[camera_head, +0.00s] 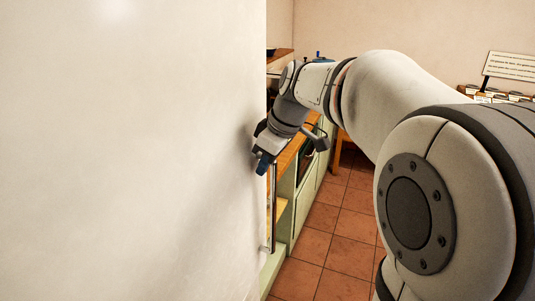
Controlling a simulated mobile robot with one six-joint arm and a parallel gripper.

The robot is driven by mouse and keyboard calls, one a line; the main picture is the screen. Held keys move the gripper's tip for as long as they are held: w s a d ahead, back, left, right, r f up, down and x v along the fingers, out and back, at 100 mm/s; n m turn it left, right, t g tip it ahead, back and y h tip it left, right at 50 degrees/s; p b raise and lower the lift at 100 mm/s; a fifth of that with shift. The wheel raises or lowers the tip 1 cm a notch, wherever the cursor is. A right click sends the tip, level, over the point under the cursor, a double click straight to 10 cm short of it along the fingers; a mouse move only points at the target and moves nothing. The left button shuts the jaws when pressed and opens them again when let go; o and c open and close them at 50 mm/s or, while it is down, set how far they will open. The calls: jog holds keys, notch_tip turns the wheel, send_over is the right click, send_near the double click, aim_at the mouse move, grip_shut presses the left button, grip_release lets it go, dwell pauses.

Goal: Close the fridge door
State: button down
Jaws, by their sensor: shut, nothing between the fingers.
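A large, plain white panel (130,150), which looks like the fridge, fills the left half of the head view. A vertical metal bar handle (272,205) shows at its right edge. I cannot tell how far the fridge door stands open, as its hinge and the inside of the fridge are out of view. My gripper (262,163) is shut and empty, pointing down at the panel's right edge near the handle's upper end. Its dark fingertips look very close to the panel and handle. I cannot tell whether they touch.
Green cabinets (306,185) with a wooden worktop (291,155) stand behind the panel's edge. Terracotta floor tiles (335,228) are clear between the cabinets and my arm. A small sign (510,66) stands above several small items at the far right.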

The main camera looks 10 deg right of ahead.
aim_at(248, 157)
jog(key=shift+w+a, duration=0.3)
jog(key=shift+a, duration=0.15)
jog(key=shift+w+a+r+n+p, duration=0.1)
jog(key=shift+w+a+n+p, duration=0.2)
jog(key=shift+w+a, duration=0.85)
jog(key=shift+a, duration=0.15)
jog(key=shift+r, duration=0.15)
jog(key=shift+d, duration=0.1)
